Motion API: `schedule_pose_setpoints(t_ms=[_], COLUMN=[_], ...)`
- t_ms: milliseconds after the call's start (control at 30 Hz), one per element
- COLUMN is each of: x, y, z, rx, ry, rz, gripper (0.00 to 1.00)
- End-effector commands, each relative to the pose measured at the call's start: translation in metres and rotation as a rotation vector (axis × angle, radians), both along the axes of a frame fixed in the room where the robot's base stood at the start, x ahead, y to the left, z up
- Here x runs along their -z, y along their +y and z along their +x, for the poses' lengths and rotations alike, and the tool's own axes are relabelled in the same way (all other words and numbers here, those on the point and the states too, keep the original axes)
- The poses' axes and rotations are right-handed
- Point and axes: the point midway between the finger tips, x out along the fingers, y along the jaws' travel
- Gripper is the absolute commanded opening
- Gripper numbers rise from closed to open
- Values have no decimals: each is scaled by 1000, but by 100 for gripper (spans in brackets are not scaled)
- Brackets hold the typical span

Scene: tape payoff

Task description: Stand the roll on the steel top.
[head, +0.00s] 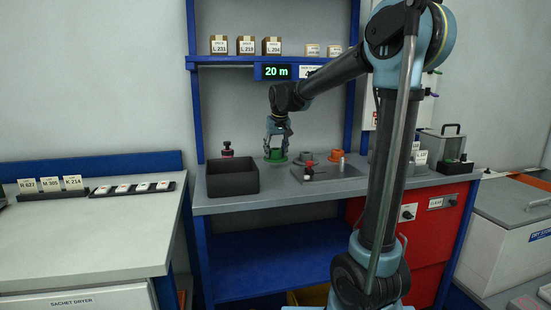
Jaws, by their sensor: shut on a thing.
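My gripper (278,140) points down over the blue-framed bench and is shut on a green roll (276,158). The roll shows just below the fingers, at the back left of a grey steel plate (345,172) set on the bench. I cannot tell whether the roll touches the surface below it. The finger contact is small and partly hidden.
A black bin (232,179) stands left of the plate. Orange pieces (335,156), a grey ring (304,158) and a small knobbed lever (309,171) stand near it. A lit display (276,72) reads 20 m. A shelf (225,59) hangs above.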

Motion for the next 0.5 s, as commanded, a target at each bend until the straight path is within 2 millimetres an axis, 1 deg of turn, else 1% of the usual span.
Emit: schedule_pose_setpoints(t_ms=[33, 100, 200, 367, 500], x=[0, 0, 0, 1, 12], y=[2, 5, 7, 9, 8], z=[9, 19, 28, 35, 35], rx=[1, 1, 1, 2, 2], ry=[0, 0, 0, 0, 0], rz=[0, 0, 0, 1, 1], gripper=[1, 1, 1, 1, 1])
